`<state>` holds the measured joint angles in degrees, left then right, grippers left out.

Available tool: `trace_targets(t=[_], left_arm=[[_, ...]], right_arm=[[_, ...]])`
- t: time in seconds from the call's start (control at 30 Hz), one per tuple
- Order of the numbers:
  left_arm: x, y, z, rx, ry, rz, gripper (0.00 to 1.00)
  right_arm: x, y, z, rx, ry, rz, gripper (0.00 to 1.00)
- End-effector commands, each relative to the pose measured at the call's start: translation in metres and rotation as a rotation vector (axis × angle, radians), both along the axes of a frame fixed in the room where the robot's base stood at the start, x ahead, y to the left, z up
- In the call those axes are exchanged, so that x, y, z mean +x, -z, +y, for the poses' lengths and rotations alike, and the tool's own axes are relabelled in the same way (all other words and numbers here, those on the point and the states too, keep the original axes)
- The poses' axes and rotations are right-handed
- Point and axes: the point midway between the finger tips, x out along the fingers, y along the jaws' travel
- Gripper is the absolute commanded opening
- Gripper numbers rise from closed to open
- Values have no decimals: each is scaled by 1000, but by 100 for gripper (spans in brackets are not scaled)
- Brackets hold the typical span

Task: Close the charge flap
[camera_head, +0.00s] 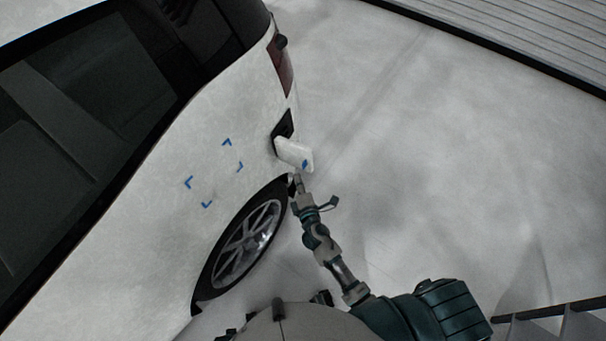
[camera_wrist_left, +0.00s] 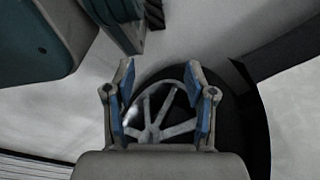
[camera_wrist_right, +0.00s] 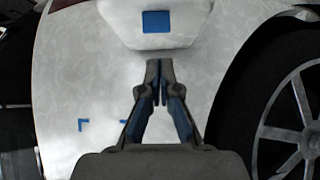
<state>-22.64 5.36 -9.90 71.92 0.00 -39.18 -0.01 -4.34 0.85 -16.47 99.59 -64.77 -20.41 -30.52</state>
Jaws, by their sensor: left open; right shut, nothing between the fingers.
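The charge flap (camera_head: 295,154) is a white panel with a blue mark. It stands open, sticking out from the car's side beside the dark charge port opening (camera_head: 284,125). In the right wrist view the flap (camera_wrist_right: 150,38) is at the top, just beyond my fingertips. My right gripper (camera_head: 298,178) is just below the flap in the head view; its fingers (camera_wrist_right: 159,66) are shut with nothing between them. Whether it touches the flap I cannot tell. My left gripper (camera_wrist_left: 160,68) is open and empty, with a wheel behind it; in the head view its fingers cannot be made out.
The white car (camera_head: 170,190) fills the left side, with blue corner marks on its panel. Its wheel (camera_head: 240,245) is left of my right arm. The pale floor (camera_head: 440,160) to the right is clear. A railing (camera_head: 550,315) stands at the lower right.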

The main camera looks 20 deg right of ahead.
Motion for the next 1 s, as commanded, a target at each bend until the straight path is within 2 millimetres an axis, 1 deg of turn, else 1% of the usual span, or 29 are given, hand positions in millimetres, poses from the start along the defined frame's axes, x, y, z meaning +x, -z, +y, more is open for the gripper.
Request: trace_targets(t=[0.03,0.23,0.8,0.9,1.0], left_arm=[[-4,1,1,1,1,3,55],[-10,6,2,1,2,6,55],[-11,5,2,1,3,1,55],[-22,13,4,2,3,13,55],[-26,15,5,2,4,14,55]], right_arm=[[5,-1,-7,-3,2,0,0],[17,0,-20,-2,0,0,0],[20,-1,-26,0,-16,2,0],[21,-1,-30,1,-42,4,0],[22,0,-31,5,-55,7,0]])
